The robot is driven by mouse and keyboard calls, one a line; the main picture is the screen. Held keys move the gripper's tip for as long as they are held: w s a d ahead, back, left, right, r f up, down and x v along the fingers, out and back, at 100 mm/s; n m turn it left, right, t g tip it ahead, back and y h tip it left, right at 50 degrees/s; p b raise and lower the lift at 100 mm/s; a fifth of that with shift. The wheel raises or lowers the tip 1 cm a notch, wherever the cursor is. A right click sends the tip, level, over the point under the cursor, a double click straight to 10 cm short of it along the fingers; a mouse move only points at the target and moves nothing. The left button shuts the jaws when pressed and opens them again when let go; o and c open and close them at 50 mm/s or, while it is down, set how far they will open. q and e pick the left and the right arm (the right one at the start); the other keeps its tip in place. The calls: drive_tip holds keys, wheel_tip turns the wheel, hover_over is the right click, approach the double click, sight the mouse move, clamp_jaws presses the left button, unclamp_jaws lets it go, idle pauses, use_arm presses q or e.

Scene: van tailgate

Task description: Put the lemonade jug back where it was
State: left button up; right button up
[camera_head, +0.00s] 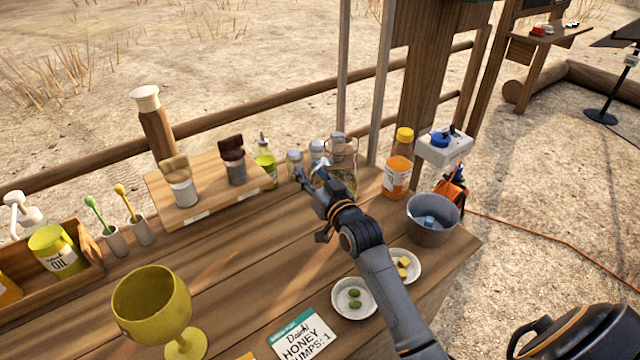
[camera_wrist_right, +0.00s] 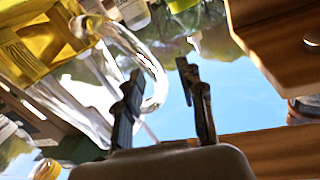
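The lemonade jug (camera_head: 342,160) is clear glass with yellow liquid low inside. It stands upright at the back of the wooden table, partly hidden by my right gripper. In the right wrist view, its yellow contents (camera_wrist_right: 40,45) and clear looped handle show at the left. My right gripper (camera_head: 312,177) is beside the jug on its left side. In the wrist view the two fingers (camera_wrist_right: 158,72) are apart, and the handle's curve appears between them; I cannot tell whether they touch it. My left gripper is not in view.
Small jars (camera_head: 295,161) and a green bottle (camera_head: 265,165) stand left of the jug. An orange bottle (camera_head: 397,175) and a grey bucket (camera_head: 432,232) stand to its right. A yellow goblet (camera_head: 150,300) is at front left. The table's middle is clear.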

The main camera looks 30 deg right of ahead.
drive_tip(key=s+b, duration=0.1)
drive_tip(key=s, duration=1)
drive_tip(key=shift+s+a+r, duration=0.2)
drive_tip(key=shift+r, duration=0.15)
